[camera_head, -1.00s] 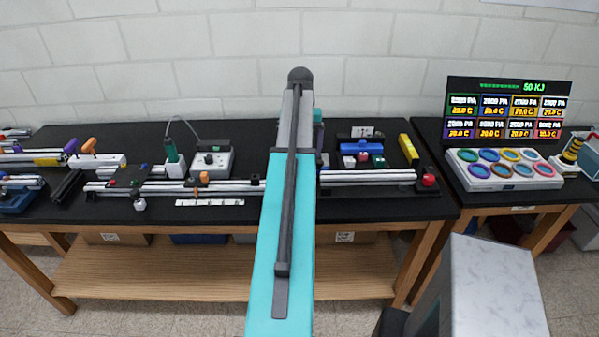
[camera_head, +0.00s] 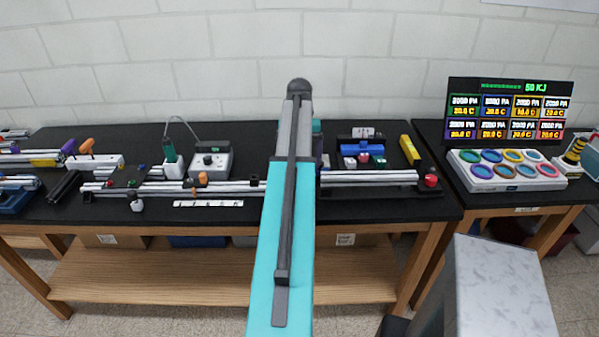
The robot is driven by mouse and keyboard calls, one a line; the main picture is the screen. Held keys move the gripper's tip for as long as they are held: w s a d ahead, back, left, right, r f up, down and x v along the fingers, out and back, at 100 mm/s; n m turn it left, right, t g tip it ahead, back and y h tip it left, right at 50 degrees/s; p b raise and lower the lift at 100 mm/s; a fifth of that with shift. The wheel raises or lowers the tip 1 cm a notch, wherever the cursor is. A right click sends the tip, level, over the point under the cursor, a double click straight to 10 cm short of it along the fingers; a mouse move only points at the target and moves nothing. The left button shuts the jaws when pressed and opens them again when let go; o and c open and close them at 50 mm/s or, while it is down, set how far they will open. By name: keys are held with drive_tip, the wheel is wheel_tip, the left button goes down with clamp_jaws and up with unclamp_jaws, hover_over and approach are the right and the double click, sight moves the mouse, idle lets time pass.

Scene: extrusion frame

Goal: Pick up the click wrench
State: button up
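I cannot make out a click wrench for certain. An orange-handled tool (camera_head: 87,146) and a purple-handled tool (camera_head: 69,147) stand at a white holder (camera_head: 95,161) on the left of the black bench; they are too small to identify. My teal arm rises through the middle of the view and covers part of the bench. My gripper is not visible, and its fingers cannot be seen behind the arm.
The long black bench (camera_head: 385,211) carries metal extrusions (camera_head: 370,177), a soldering station (camera_head: 211,161), a blue fixture (camera_head: 362,149) and a yellow bar (camera_head: 409,150). A side table at right holds a tray of coloured rings (camera_head: 506,170) below a display (camera_head: 507,110).

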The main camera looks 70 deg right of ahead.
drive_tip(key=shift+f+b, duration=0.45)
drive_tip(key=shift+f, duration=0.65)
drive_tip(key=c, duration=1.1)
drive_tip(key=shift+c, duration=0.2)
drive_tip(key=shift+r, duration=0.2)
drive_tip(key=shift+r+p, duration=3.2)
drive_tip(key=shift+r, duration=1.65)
